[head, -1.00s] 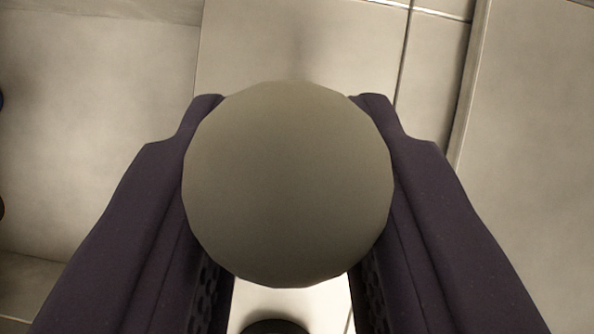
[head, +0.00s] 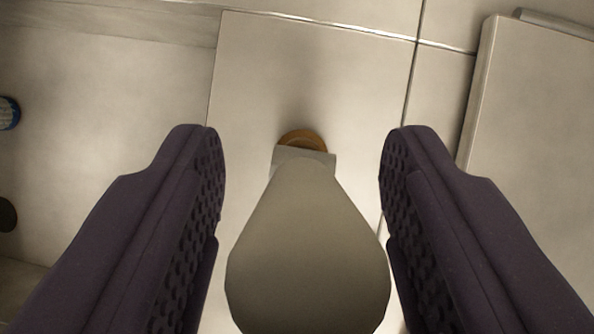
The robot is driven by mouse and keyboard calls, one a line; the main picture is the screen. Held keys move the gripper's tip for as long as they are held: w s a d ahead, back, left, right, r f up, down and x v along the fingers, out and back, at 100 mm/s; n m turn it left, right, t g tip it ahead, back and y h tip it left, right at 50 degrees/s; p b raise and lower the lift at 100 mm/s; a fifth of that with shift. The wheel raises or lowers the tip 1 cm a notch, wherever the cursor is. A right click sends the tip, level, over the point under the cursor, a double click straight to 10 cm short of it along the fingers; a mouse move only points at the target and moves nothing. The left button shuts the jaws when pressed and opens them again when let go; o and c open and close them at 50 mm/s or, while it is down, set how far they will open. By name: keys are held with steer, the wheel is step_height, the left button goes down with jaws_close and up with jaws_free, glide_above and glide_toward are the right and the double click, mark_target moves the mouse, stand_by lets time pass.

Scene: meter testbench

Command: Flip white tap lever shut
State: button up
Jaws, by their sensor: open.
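The pale grey-white tap lever (head: 307,250) lies between my gripper's fingers, with its wide rounded end nearest the camera at the bottom of the view. It narrows away from me to a small grey block (head: 304,160) in front of an orange-brown round fitting (head: 303,139) on the pale panel. My gripper (head: 303,145) is open, with one dark purple finger on each side of the lever. There are clear gaps beside the narrow part. Near the wide end the fingers look close, and I cannot tell whether they touch it.
Pale tiled panels (head: 330,70) with dark seams lie behind. A raised pale slab (head: 540,120) stands at the right. A blue round knob (head: 8,113) and a dark round thing (head: 6,214) show at the left edge. The area just beyond the fingertips looks clear.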

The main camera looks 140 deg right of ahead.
steer(key=p+v, duration=0.1)
steer(key=v, duration=0.6)
steer(key=shift+a+r+p, duration=0.15)
steer(key=shift+a+p, duration=0.05)
steer(key=shift+p, duration=0.1)
steer(key=shift+d, duration=0.1)
